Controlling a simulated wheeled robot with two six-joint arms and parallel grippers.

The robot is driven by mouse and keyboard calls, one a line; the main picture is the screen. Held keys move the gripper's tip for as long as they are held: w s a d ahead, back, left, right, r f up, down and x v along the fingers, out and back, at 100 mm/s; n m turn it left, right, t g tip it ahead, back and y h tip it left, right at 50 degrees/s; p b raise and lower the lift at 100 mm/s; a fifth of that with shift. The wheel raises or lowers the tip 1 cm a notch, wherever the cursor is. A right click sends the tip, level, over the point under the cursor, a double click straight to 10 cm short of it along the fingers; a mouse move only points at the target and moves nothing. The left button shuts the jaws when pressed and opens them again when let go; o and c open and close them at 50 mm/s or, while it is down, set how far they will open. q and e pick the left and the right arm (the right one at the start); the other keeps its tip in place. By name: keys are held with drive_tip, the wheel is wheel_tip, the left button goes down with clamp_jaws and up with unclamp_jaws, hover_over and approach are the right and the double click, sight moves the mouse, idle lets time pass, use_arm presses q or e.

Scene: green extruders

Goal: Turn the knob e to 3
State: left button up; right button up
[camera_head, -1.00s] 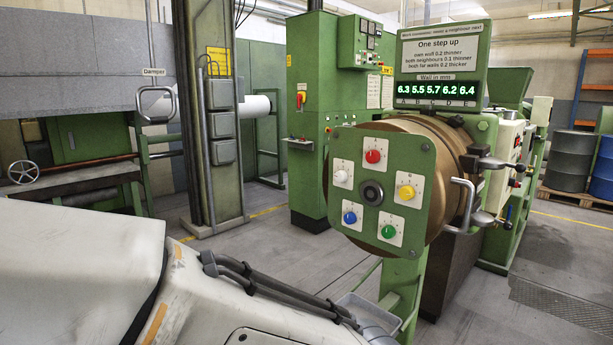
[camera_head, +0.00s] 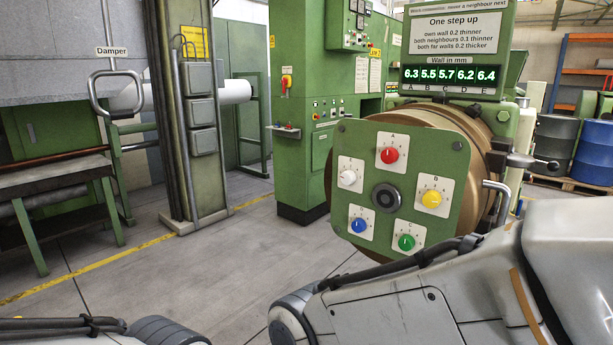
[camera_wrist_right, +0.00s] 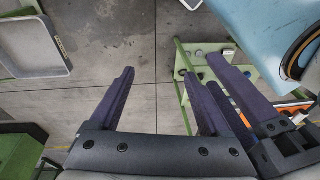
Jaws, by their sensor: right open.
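A green panel (camera_head: 435,155) carries several coloured knobs around a dark hub (camera_head: 386,197). The white knob (camera_head: 348,178) sits at the panel's left on a pale plate; its letter is too small to read. The red knob (camera_head: 390,156) is marked A, yellow (camera_head: 431,199) B, green (camera_head: 406,242) C and blue (camera_head: 359,225) D. White's pointer setting is unreadable. My right gripper (camera_wrist_right: 157,72) is open and empty in the wrist view, over floor; neither gripper shows in the head view. Another purple finger (camera_wrist_right: 222,75) beside it may be my left gripper's; its opening is unclear.
The display (camera_head: 450,78) above the panel reads 6.3, 5.5, 5.7, 6.2, 6.4 for A to E. A sign (camera_head: 458,38) gives wall rules. A metal handle (camera_head: 497,200) projects right of the panel. Floor (camera_head: 220,275) left of the panel is clear.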

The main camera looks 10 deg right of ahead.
drive_tip(key=w+a+r+m+t+y+p, duration=0.1)
drive_tip(key=w+a+r+t, duration=0.15)
drive_tip(key=w, duration=0.55)
drive_tip(key=w+a+r+m+t+y+p, duration=0.15)
drive_tip(key=w+a+r, duration=0.25)
drive_tip(key=w, duration=0.4)
drive_tip(key=w+a+r+m+t+p, duration=0.1)
drive_tip(key=w+a+r+t, duration=0.2)
drive_tip(key=w, duration=0.5)
drive_tip(key=w+d+r+m+t+h+p, duration=0.1)
drive_tip(key=w+d+r+m+t, duration=0.1)
drive_tip(key=w, duration=0.5)
drive_tip(key=w+d+r+m+t+h+p, duration=0.1)
drive_tip(key=w+d+r+t+h+p, duration=0.15)
drive_tip(key=w, duration=0.45)
drive_tip(key=m+g+h+p, duration=0.2)
drive_tip(key=m+h+p, duration=0.1)
drive_tip(key=m+h, duration=1)
approach(346, 180)
drive_tip(key=w+d+p, duration=0.1)
drive_tip(key=w+d, duration=0.1)
drive_tip(key=w+d+f+n+h+p, duration=0.1)
drive_tip(key=d, duration=0.1)
drive_tip(key=w+d+n+h+p, duration=0.1)
drive_tip(key=w+d+p, duration=0.1)
drive_tip(key=shift+w+f+n+t, duration=0.25)
drive_tip(key=shift+w+f, duration=0.1)
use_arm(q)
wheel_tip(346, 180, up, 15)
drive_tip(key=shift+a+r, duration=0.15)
